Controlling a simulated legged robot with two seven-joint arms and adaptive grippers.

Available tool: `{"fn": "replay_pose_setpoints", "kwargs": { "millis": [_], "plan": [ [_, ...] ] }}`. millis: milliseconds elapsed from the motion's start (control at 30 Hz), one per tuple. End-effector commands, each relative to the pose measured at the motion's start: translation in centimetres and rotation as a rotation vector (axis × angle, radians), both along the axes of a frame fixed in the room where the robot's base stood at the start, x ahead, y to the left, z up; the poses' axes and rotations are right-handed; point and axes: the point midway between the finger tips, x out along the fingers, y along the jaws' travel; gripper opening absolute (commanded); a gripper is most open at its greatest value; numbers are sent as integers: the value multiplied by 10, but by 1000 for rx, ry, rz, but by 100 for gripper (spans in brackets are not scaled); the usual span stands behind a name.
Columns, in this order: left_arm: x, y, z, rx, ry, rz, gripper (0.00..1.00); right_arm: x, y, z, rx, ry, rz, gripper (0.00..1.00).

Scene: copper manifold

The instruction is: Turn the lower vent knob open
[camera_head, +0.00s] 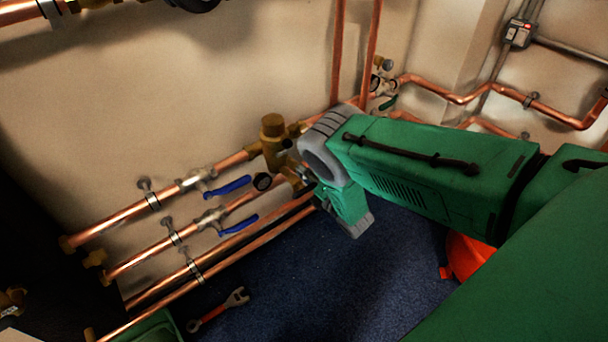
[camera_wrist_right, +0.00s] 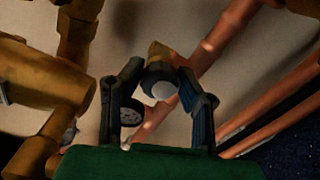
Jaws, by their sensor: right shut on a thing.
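In the right wrist view, a small vent knob (camera_wrist_right: 161,88) with a pale round face sits on a brass fitting (camera_wrist_right: 157,50) by a copper pipe. My right gripper (camera_wrist_right: 160,80) reaches around it from below, one finger on each side, and is shut on it. In the head view, my right gripper (camera_head: 308,186) is at the lower side of the brass valve body (camera_head: 274,145), largely covered by my green wrist. The knob is hidden there. My left gripper does not show in either view.
Copper pipes (camera_head: 130,213) run along the wall, with blue lever handles (camera_head: 228,186). A round black-rimmed part (camera_head: 262,182) is beside the right gripper. A wrench (camera_head: 220,309) and an orange-red object (camera_head: 468,256) are on the blue floor (camera_head: 370,280). Vertical copper pipes (camera_head: 371,45) rise behind my wrist.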

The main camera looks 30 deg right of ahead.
Motion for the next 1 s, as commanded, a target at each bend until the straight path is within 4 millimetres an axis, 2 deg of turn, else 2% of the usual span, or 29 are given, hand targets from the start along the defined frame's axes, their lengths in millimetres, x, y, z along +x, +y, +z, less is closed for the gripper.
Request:
{"fn": "replay_pose_setpoints", "kwargs": {
  "millis": [33, 667, 700, 733, 767, 1000],
  "plan": [
    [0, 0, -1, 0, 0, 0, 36, -4, 3, -6, -14, 14, 3, 1],
    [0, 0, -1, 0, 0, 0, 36, -5, 3, -7, -60, 14, 4, 1],
    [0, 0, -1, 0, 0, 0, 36, -5, 3, -8, -60, 14, 4, 36],
    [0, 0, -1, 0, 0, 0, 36, -5, 3, -7, -59, 14, 4, 47],
    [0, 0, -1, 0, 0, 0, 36, -5, 3, -7, -59, 13, 4, 50],
    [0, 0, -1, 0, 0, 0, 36, -3, 1, -3, -61, 4, 1, 50]
  ]
}}
